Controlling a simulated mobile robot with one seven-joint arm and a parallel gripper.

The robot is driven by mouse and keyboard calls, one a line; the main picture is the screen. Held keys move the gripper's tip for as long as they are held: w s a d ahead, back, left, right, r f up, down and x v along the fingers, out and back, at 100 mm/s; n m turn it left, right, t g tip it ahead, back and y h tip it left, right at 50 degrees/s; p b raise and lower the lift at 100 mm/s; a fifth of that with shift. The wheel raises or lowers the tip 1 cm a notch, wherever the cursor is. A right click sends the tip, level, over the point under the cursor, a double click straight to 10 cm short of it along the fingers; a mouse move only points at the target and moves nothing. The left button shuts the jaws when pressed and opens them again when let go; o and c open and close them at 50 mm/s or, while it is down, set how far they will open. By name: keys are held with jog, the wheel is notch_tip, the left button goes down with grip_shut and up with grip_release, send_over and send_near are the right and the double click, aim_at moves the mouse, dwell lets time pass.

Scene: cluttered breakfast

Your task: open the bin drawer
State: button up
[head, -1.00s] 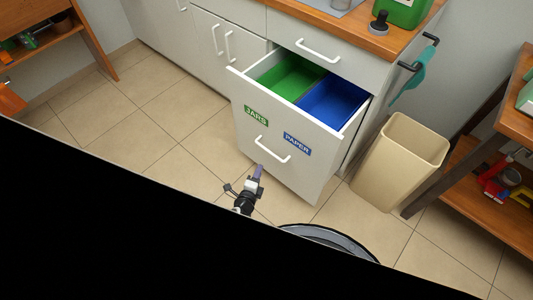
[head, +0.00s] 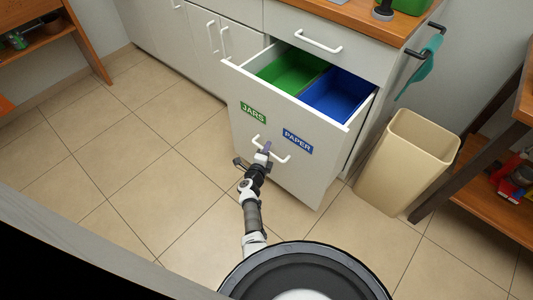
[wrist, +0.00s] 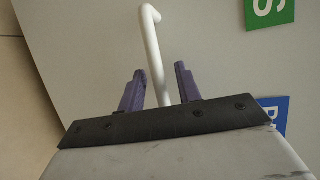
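The white bin drawer (head: 255,150) stands pulled out from the cabinet, with a green bin (head: 290,72) and a blue bin (head: 338,95) inside. Its front carries a green JARS label and a blue PAPER label. The white bar handle (head: 275,152) is low on that front. My gripper (head: 266,149) is at the handle. In the wrist view the handle (wrist: 154,45) runs between the two purple fingers of my gripper (wrist: 158,88), with a visible gap on each side. The fingers are open. The lower end of the handle is hidden behind my gripper.
A beige waste bin (head: 405,165) stands on the floor right of the drawer. A wooden shelf unit (head: 490,210) is at the far right. A closed upper drawer (head: 330,35) is above the open one. The tiled floor (head: 120,150) at left is clear.

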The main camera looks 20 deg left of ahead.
jog(key=shift+c, duration=0.3)
grip_shut()
jog(key=s+a+p, duration=0.2)
jog(key=s+p, duration=0.1)
jog(key=s, duration=0.3)
jog(key=shift+s+a+p, duration=0.2)
jog(key=shift+s+p, duration=0.05)
jog(key=shift+p, duration=0.05)
